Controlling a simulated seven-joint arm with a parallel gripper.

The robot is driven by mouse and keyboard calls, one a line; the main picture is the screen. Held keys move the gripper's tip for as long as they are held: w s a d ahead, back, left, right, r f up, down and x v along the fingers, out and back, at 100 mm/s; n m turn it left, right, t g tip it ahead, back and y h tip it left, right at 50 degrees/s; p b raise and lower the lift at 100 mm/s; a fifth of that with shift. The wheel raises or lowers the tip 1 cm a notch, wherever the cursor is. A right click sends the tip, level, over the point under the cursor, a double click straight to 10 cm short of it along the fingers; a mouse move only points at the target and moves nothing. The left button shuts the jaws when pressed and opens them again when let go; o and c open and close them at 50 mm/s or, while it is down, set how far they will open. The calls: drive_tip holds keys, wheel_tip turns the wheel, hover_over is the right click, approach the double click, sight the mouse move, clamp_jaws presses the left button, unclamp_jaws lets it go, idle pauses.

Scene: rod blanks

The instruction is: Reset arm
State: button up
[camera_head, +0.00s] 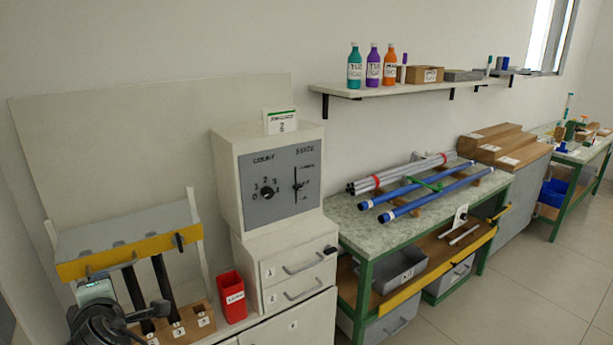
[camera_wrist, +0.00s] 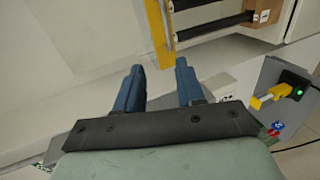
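My gripper (camera_wrist: 160,70) shows in the wrist view with its two blue fingers apart and nothing between them. Past the fingertips are a pale surface, a yellow edge strip (camera_wrist: 160,30) and dark rods (camera_wrist: 214,25) ending at a wooden block (camera_wrist: 262,10). In the head view, part of my dark arm is at the lower left, in front of the yellow-fronted rack (camera_head: 130,256); the fingers cannot be made out there. Grey rods (camera_head: 400,174) and blue rods (camera_head: 437,193) lie on the green-legged bench (camera_head: 350,222).
A dial box (camera_head: 270,165) stands on a white drawer cabinet (camera_head: 297,270), with a red bin (camera_head: 231,297) to its left. A wall shelf (camera_head: 410,88) holds bottles. A grey box with a yellow handle (camera_wrist: 271,95) is at right in the wrist view. Floor at right is clear.

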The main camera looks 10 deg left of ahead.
drive_tip(key=s+d+f+m+g+h, duration=0.25)
drive_tip(key=f+m, duration=0.35)
drive_tip(key=f, duration=0.3)
drive_tip(key=s+d+f+m+g+h, duration=0.1)
drive_tip(key=d+f+m+g+h, duration=0.15)
drive_tip(key=f+m, duration=0.45)
drive_tip(key=w+d+f+m+g+h, duration=0.1)
drive_tip(key=w+d+f+g+h, duration=0.15)
drive_tip(key=d+f, duration=0.6)
drive_tip(key=w+d+f+m+g+h, duration=0.1)
drive_tip(key=w+d+f+m, duration=0.3)
drive_tip(key=f, duration=0.8)
drive_tip(key=w+d+f+n+g+h, duration=0.1)
drive_tip(key=d+f+h, duration=0.1)
drive_tip(key=d+f, duration=0.7)
drive_tip(key=s+d+f+m+g+h, duration=0.1)
drive_tip(key=s+d+f+m+g, duration=0.2)
drive_tip(key=d+f, duration=1.25)
drive_tip(key=s+d+f+m+g, duration=0.2)
drive_tip(key=s+d, duration=0.3)
drive_tip(key=d, duration=0.5)
drive_tip(key=s+d+f+m+g+y, duration=0.1)
drive_tip(key=s+d+f+m, duration=0.3)
drive_tip(key=d, duration=0.6)
drive_tip(key=shift+s+f+m+g, duration=0.4)
drive_tip(key=shift+s+f+g, duration=0.4)
drive_tip(key=shift+s, duration=0.3)
